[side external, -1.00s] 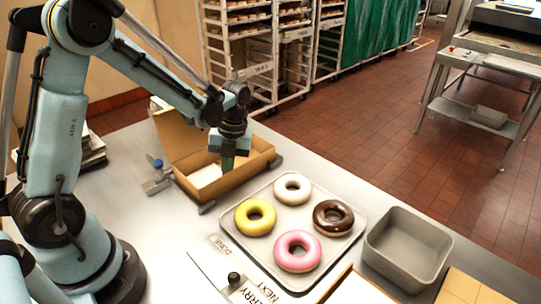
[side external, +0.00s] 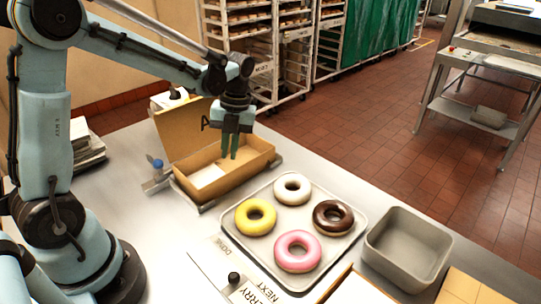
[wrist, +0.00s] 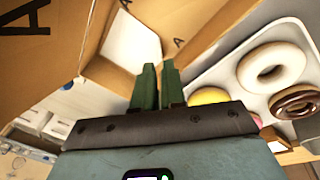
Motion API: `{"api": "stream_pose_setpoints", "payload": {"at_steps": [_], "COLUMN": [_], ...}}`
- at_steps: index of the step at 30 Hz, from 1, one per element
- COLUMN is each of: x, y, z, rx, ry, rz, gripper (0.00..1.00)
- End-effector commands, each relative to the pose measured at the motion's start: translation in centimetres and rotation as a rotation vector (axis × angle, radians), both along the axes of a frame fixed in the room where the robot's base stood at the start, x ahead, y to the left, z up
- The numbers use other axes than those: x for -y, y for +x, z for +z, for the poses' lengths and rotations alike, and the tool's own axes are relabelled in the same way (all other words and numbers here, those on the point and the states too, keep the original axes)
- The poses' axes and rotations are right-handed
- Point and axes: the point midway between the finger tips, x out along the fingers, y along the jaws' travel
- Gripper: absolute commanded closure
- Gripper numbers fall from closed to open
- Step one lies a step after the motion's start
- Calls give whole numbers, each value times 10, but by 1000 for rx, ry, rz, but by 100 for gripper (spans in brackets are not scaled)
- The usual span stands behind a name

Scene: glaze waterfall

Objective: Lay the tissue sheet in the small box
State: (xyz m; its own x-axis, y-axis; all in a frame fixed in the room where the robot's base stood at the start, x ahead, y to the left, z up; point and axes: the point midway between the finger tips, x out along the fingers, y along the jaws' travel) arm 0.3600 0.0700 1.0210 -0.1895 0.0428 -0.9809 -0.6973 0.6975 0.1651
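The small box (side external: 236,184) is brown cardboard and stands on the table with its lid raised at the back. A white tissue sheet (side external: 207,176) lies inside at the box's left end; it also shows as a white patch in the wrist view (wrist: 130,42). My gripper (side external: 229,157) points down over the right half of the box, its green fingertips at about rim height. In the wrist view the fingers (wrist: 158,75) are a little apart with nothing seen between them. The sheet is apart from the fingers, and the front wall hides part of the box floor.
A tray (side external: 281,183) with yellow, white, chocolate and pink donuts stands right of the box. An empty grey bin (side external: 408,246) is farther right. A clamp with a blue knob (side external: 157,164) sits at the box's left. Labelled cards lie at the front.

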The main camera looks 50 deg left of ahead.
Motion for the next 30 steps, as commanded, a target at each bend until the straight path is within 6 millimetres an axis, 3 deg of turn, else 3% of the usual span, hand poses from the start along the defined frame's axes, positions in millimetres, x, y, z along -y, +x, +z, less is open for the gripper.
{"api": "stream_pose_setpoints", "payload": {"at_steps": [9, 17, 23, 30], "x": [2, 4, 16, 35], "y": [9, 9, -4, -26], "z": [45, 59, 70, 79], "rx": [0, 16, 147, 359], "ry": [0, 8, 54, 29], "rz": [0, 41, 361, 951], "gripper": [90, 90, 90, 90]}}
